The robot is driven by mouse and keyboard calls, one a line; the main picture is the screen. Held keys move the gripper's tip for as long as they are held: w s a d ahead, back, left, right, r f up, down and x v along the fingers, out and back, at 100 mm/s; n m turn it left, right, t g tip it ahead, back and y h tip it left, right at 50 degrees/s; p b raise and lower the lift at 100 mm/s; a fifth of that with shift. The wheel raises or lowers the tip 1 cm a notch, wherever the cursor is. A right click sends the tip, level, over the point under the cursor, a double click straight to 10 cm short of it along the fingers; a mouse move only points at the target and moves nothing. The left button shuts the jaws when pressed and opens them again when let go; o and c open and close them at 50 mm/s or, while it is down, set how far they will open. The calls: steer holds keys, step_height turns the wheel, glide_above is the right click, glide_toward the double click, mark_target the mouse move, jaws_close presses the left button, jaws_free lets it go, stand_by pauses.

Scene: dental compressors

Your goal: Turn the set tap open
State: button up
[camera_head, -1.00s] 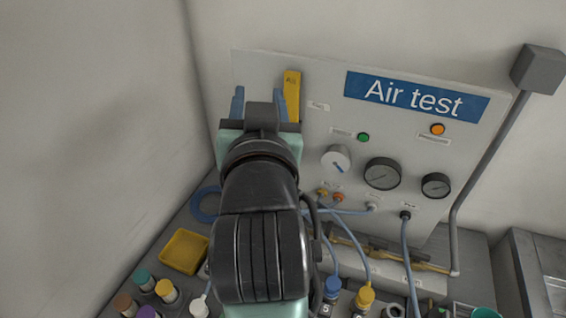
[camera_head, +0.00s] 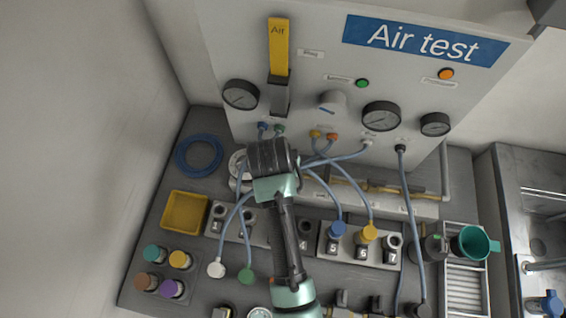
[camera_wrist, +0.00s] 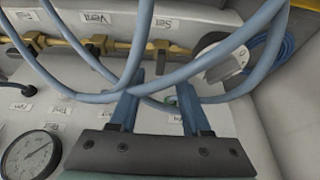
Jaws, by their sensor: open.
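In the wrist view, a brass pipe (camera_wrist: 67,35) runs along the foot of the panel, upside down in this picture. A label reading "Set" (camera_wrist: 163,22) and one reading "Vent" (camera_wrist: 94,18) lie beside it. A small dark fitting (camera_wrist: 160,46) on the pipe by the Set label looks like the set tap; its handle position is unclear. My gripper (camera_wrist: 157,103) is open, its two blue fingers apart and pointing toward the pipe, short of it. Blue hoses (camera_wrist: 85,95) cross in front of and near the fingers. In the head view my arm hides the gripper and the Set end of the pipe (camera_head: 425,190).
The Air test panel (camera_head: 310,85) carries gauges (camera_head: 381,116) and a knob (camera_head: 332,101). Hoses (camera_head: 408,230) loop down to numbered blocks (camera_head: 335,248). A blue coil (camera_head: 178,155) and yellow tray (camera_head: 184,212) lie left. A teal cup (camera_head: 474,243) stands right.

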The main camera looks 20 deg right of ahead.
steer(key=shift+x, duration=2.25)
steer(key=shift+w, duration=0.15)
steer(key=shift+c, duration=0.3)
jaws_close()
